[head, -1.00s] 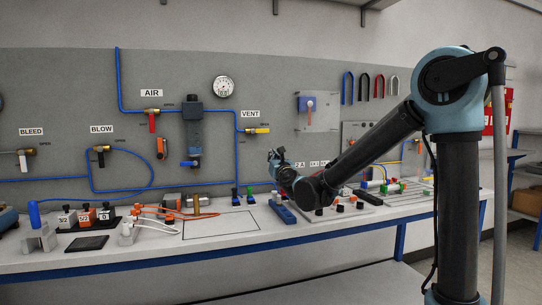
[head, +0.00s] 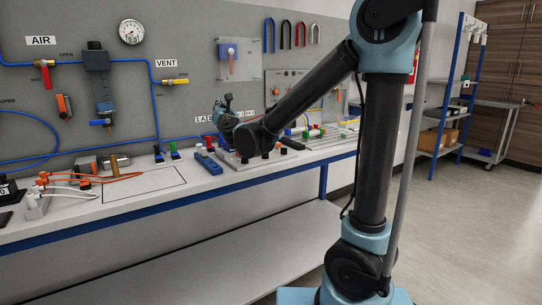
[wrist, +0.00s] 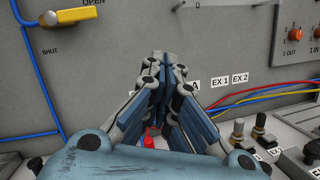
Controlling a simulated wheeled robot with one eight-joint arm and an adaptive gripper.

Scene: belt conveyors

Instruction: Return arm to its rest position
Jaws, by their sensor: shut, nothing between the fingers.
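My arm reaches from its column over the workbench in the head view, with the elbow high and the forearm sloping down to the left. My gripper (wrist: 157,62) shows large in the wrist view, its fingers together and empty, pointing toward the grey panel. In the head view the wrist end of my arm is small and dark above the bench, and the fingertips are too small to make out there.
The workbench (head: 240,208) carries a blue block (head: 207,163) and several fittings below my wrist. A yellow vent valve (wrist: 75,17) and blue tubing are on the panel (head: 190,95). Open floor (head: 450,230) lies right, before a blue-framed shelf (head: 437,140).

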